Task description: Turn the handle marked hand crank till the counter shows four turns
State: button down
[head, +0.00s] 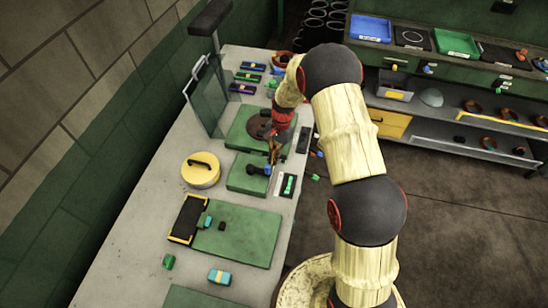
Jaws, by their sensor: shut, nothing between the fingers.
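My gripper (275,155) points down over the bench, shut and empty. It is above a small green base (240,184) that carries a black part with a blue end (258,170); I cannot tell whether it touches that part. Behind it, a larger green base (240,134) carries a dark round disc (257,127), partly hidden by my gripper and wrist. I cannot read any mark, so which part is the hand crank is unclear. A small dark plate with a green strip (288,186) lies beside the small base; no counter figure is legible.
A yellow round tin with a black handle (201,170) stands left of the small base. A clear upright panel (208,98) is behind it. A green mat (240,236) with small blocks lies nearer. Shelves with trays (455,43) stand at the right beyond open floor.

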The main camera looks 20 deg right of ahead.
jog(key=shift+s+a+m+t+y+p, duration=0.15)
jog(key=shift+s+a+m+t+p, duration=0.2)
jog(key=shift+s+a+m, duration=1)
jog(key=shift+s+a+m+t+y+p, duration=0.1)
jog(key=shift+s+a+m+t+p, duration=0.25)
jog(key=shift+s+m, duration=1.1)
jog(key=shift+s+a+m+t+y+p, duration=0.15)
jog(key=shift+s+a+m+t+p, duration=0.4)
jog(key=shift+m, duration=1.65)
jog(key=shift+a+b, duration=0.3)
jog(key=shift+d, duration=0.1)
jog(key=d+r, duration=0.6)
jog(key=r, duration=0.3)
jog(key=shift+s+d+r, duration=0.15)
jog(key=shift+s+r, duration=0.15)
jog(key=shift+r, duration=0.05)
